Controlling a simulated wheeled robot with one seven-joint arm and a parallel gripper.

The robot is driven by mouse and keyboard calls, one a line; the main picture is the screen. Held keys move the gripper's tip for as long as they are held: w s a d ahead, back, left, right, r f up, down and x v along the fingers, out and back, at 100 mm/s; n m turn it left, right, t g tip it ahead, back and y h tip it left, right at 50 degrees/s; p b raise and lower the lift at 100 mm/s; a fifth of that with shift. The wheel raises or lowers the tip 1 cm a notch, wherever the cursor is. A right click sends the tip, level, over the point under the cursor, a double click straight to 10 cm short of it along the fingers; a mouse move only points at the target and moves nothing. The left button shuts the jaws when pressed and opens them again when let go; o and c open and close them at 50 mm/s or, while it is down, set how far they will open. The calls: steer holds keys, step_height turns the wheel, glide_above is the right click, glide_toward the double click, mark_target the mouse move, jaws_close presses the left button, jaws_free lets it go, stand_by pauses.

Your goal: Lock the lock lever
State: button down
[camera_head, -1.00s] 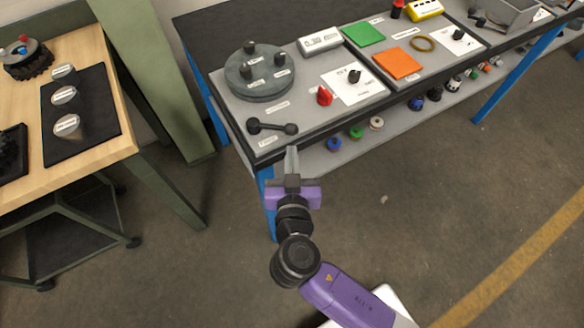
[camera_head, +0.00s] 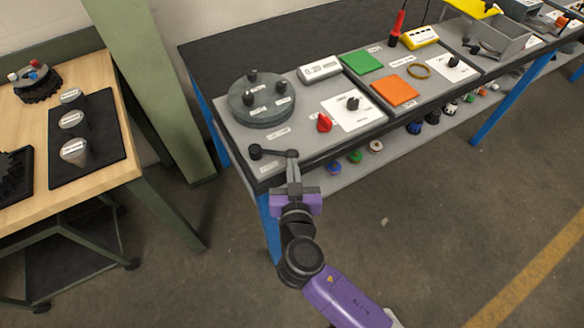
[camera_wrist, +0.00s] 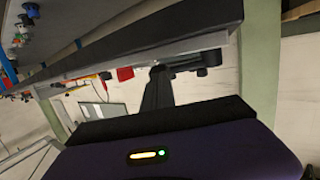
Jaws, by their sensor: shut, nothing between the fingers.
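The lock lever (camera_head: 272,154) is a dark bar with a round knob at its left end, lying at the front left corner of the workbench. It also shows in the wrist view (camera_wrist: 196,63), just right of the fingertips. My gripper (camera_head: 292,163) has its fingers closed and empty, at the bench's front edge. The fingertips overlap the lever's right end in the head view; I cannot tell whether they touch it. In the wrist view the dark closed fingers (camera_wrist: 158,78) point toward the bench edge. The fingers hide part of the lever's right end.
Behind the lever are a grey turntable (camera_head: 262,101) with black knobs and a red knob (camera_head: 324,123). A white plate (camera_head: 353,111) with a black knob lies to the right. A wooden table (camera_head: 90,75) stands left. The floor right of my arm is clear.

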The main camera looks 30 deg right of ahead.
mark_target(300, 150)
steer(key=shift+w+d+n+t+y, duration=0.4)
steer(key=shift+d+n+y, duration=0.25)
steer(key=shift+y, duration=0.2)
steer(key=shift+w+d+n+t+y, duration=0.35)
steer(key=shift+d+n+y, duration=0.25)
steer(key=shift+y, duration=0.25)
steer(key=shift+w+d, duration=0.7)
steer(key=shift+w, duration=0.1)
steer(key=shift+w+d+b, duration=0.3)
steer(key=shift+w+d, duration=0.05)
steer(key=shift+w, duration=0.25)
steer(key=shift+w+d+b, duration=0.25)
steer(key=shift+w+d, duration=0.1)
steer(key=shift+w, duration=0.4)
steer(key=shift+w+d+r, duration=0.15)
steer(key=shift+d+r, duration=0.05)
